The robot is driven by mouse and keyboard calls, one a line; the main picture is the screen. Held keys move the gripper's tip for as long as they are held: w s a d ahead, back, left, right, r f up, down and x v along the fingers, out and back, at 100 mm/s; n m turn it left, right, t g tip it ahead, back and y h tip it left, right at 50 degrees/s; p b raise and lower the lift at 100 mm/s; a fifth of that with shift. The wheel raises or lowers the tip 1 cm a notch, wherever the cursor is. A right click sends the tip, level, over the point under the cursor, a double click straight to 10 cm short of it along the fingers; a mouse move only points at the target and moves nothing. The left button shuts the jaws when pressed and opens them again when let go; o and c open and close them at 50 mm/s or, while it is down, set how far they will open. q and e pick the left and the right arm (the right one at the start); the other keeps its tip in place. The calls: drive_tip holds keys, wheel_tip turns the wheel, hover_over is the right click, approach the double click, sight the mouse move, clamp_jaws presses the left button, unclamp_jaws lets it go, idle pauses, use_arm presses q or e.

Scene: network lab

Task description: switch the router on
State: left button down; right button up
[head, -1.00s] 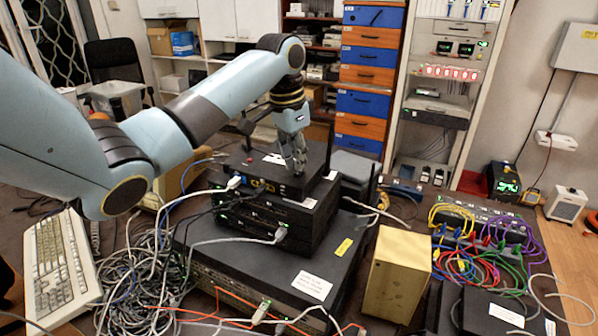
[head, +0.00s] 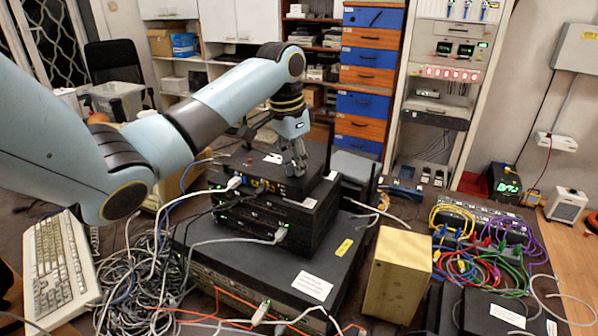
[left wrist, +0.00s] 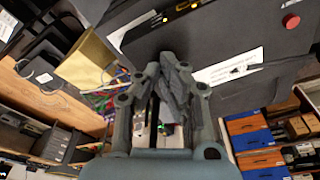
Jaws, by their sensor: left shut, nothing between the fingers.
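The router appears to be the black box (head: 262,180) on top of the stack, with blue and yellow ports on its front and cables plugged in. A small red button or knob shows on its top in the head view (head: 249,163) and, it seems, in the left wrist view (left wrist: 291,22). My left gripper (head: 297,172) points down at the router's right part, fingers shut and empty. In the left wrist view its fingertips (left wrist: 172,62) lie over or beside the dark casing, near a white label (left wrist: 228,68). I cannot tell whether they touch. My right gripper is out of view.
Black units (head: 270,220) sit below the router on a wide chassis (head: 325,262). Tangled cables (head: 140,272) and a keyboard (head: 58,265) lie left. A tan box (head: 396,272) and a patch panel with coloured cables (head: 480,222) stand right.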

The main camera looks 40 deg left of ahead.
use_arm(q)
drive_tip(key=shift+r, duration=0.1)
wheel_tip(320, 180, up, 2)
drive_tip(key=shift+r+p, duration=0.1)
drive_tip(key=shift+p, duration=0.6)
drive_tip(key=shift+r, duration=2.3)
